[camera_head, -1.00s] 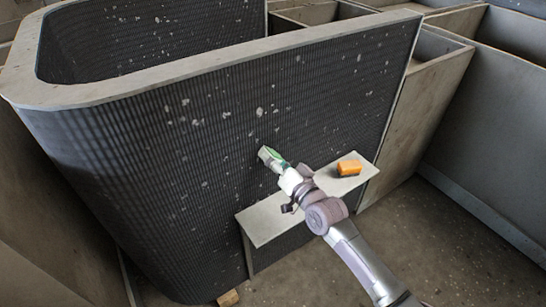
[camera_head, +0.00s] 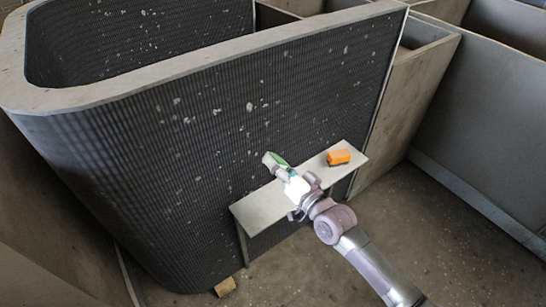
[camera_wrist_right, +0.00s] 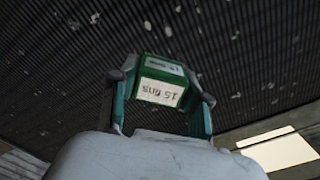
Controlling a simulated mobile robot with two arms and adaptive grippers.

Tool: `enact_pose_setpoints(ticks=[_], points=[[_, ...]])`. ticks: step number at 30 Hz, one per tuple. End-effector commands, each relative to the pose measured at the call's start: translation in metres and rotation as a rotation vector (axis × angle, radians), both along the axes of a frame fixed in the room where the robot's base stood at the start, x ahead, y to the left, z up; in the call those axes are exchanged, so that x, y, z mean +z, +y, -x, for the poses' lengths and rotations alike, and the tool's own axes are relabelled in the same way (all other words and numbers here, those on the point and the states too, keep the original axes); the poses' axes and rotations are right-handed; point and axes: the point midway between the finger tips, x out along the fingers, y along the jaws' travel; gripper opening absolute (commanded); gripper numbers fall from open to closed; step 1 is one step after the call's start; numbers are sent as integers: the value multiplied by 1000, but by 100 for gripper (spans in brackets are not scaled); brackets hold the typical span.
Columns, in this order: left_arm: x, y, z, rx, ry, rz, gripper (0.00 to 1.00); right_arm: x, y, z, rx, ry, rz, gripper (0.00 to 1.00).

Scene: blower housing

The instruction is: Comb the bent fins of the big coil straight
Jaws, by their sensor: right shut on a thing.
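The big coil (camera_head: 215,125) is a tall, dark, ribbed wall that curves round at the left, with a pale top rim. Pale specks and streaks are scattered over its front face. My right gripper (camera_head: 288,174) is in front of this face, just over the small shelf. It is shut on a green fin comb (camera_wrist_right: 165,68), which also shows in the head view (camera_head: 272,160). The comb has white labels; one seems to read "15 fins" upside down. Whether the comb touches the coil I cannot tell. My left gripper is not in view.
A pale narrow shelf (camera_head: 262,207) stands against the coil's lower front, with an orange block (camera_head: 339,157) on its right end. A small wooden block (camera_head: 225,287) lies on the floor. Grey panels (camera_head: 490,110) stand at the right. The floor at lower right is clear.

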Motion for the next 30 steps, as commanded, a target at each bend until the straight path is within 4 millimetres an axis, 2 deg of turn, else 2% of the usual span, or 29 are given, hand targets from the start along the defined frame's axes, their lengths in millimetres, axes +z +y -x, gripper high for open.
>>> enact_pose_setpoints(ticks=[11,21,30], points=[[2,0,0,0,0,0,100,0,-2,2,0,0,0,19],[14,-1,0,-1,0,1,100,1,-17,24,0,0,0,19],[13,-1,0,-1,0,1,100,0,-18,25,0,-1,-1,19]])
